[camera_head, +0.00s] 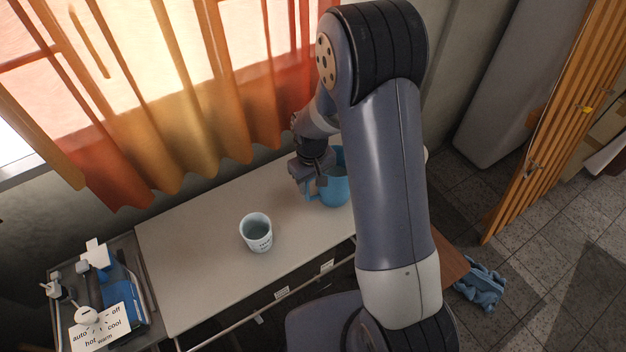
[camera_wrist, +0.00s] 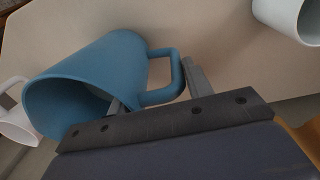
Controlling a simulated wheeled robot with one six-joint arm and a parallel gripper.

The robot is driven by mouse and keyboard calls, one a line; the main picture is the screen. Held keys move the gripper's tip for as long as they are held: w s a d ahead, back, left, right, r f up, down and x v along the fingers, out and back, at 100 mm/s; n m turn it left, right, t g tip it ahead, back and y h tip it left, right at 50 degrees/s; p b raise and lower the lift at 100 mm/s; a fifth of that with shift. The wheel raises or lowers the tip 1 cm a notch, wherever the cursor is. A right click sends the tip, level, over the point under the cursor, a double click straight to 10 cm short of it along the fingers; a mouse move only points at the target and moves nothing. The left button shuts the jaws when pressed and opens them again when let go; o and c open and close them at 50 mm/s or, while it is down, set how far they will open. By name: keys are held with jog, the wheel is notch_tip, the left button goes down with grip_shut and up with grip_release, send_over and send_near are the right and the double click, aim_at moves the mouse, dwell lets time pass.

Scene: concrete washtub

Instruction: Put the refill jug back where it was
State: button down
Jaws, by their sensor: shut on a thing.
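The blue refill jug (camera_head: 335,190) is at the far right part of the pale table, partly hidden by my arm. My gripper (camera_head: 308,180) is at the jug's left side, by its handle. In the wrist view the jug (camera_wrist: 88,72) appears tilted with its wide mouth toward lower left. My gripper's fingers (camera_wrist: 155,92) are on either side of its handle, shut on it. I cannot tell whether the jug's base touches the table.
A pale cup with print (camera_head: 257,235) stands mid-table; a pale cup shows in the wrist view (camera_wrist: 292,18). A white object (camera_wrist: 17,124) is beyond the jug. A cluttered grey cart (camera_head: 145,262) adjoins the table's left end. The table's left part (camera_head: 185,240) is clear.

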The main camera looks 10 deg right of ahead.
jog(key=shift+f, duration=0.15)
jog(key=c, duration=0.7)
grip_release()
jog(key=shift+o, duration=0.2)
jog(key=shift+r, duration=0.2)
jog(key=r, duration=1.2)
jog(key=shift+s+a, duration=0.1)
jog(key=shift+a, duration=0.1)
